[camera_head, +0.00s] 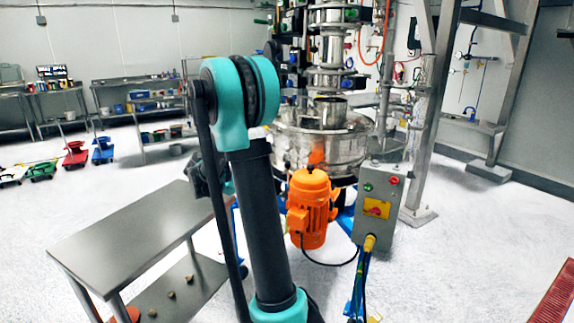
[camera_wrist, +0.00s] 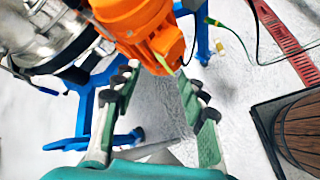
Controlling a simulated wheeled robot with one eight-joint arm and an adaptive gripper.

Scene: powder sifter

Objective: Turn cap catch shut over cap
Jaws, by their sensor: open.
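The steel powder sifter (camera_head: 290,150) stands behind my arm in the head view, with a short open steel cylinder (camera_head: 328,112) on top. Part of its steel body (camera_wrist: 45,35) shows at the upper left in the wrist view. I cannot pick out the cap or the cap catch in either view. My gripper (camera_wrist: 158,75) is open and empty in the wrist view, its green fingers spread above the white floor, just below the orange motor (camera_wrist: 140,25) in the picture. In the head view my arm hides my gripper from clear sight.
The orange motor (camera_head: 312,205) and a grey control box (camera_head: 378,205) stand at the sifter's front. A steel table (camera_head: 130,225) is at left. Blue frame legs (camera_wrist: 85,120) show in the wrist view. A steel post (camera_head: 430,130) rises at right.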

